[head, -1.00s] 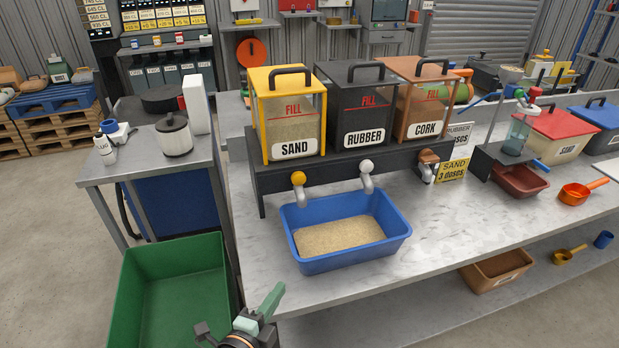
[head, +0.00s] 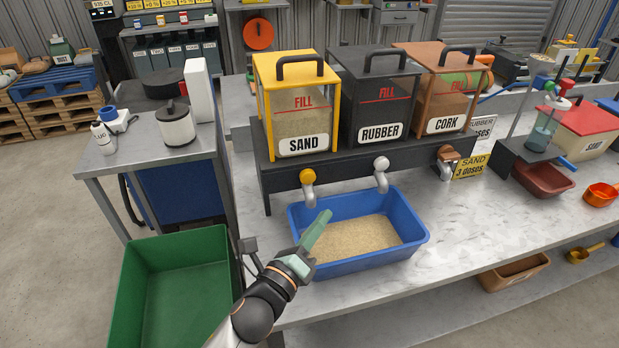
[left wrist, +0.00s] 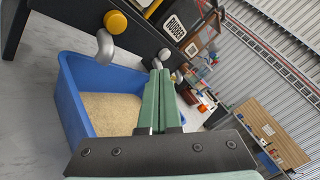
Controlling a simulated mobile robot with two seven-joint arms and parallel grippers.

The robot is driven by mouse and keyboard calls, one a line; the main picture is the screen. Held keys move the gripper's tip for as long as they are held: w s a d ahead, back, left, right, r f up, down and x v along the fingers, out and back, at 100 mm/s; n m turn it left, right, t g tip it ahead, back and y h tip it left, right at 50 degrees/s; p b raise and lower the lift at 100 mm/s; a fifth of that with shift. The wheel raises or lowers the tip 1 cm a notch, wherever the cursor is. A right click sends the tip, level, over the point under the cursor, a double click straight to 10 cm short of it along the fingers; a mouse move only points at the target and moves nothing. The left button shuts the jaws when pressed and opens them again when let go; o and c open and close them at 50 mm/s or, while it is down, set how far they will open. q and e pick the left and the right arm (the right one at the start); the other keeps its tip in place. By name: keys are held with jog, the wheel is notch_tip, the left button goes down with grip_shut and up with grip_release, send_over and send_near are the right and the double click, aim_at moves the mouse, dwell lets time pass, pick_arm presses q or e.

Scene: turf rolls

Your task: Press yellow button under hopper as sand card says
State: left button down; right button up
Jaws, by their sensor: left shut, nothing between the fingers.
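The yellow button (head: 307,175) sits on the dark stand below the yellow SAND hopper (head: 299,105), above a grey spout. It also shows in the left wrist view (left wrist: 116,22), up and left of my fingertips. The yellow sand card (head: 470,166) reads "SAND 3 doses" and leans at the right end of the stand. A blue tub (head: 408,238) under the spouts holds sand (head: 360,238). My left gripper (head: 322,222) is shut and empty, its green fingers over the tub's left front part, in front of and below the yellow button, apart from it. My right gripper is out of view.
The RUBBER hopper (head: 381,100) with a white button (head: 381,163) and the CORK hopper (head: 443,95) with a brown button (head: 447,153) stand to the right. A green bin (head: 130,290) stands at the bench's left.

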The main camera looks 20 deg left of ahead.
aim_at(307, 199)
pick_arm(q)
jog(key=shift+w+a, duration=0.8)
jog(key=shift+w, duration=0.45)
jog(key=shift+w+a, duration=0.85)
jog(key=shift+w, duration=0.35)
jog(key=shift+w+a, duration=0.8)
jog(key=shift+w, duration=0.45)
jog(key=shift+w+a, duration=0.25)
jog(key=shift+w, duration=0.1)
jog(key=shift+w+a, duration=0.35)
jog(key=shift+w, duration=0.1)
dwell(0.6)
jog(key=shift+s+d, duration=0.55)
jog(key=shift+s, duration=0.3)
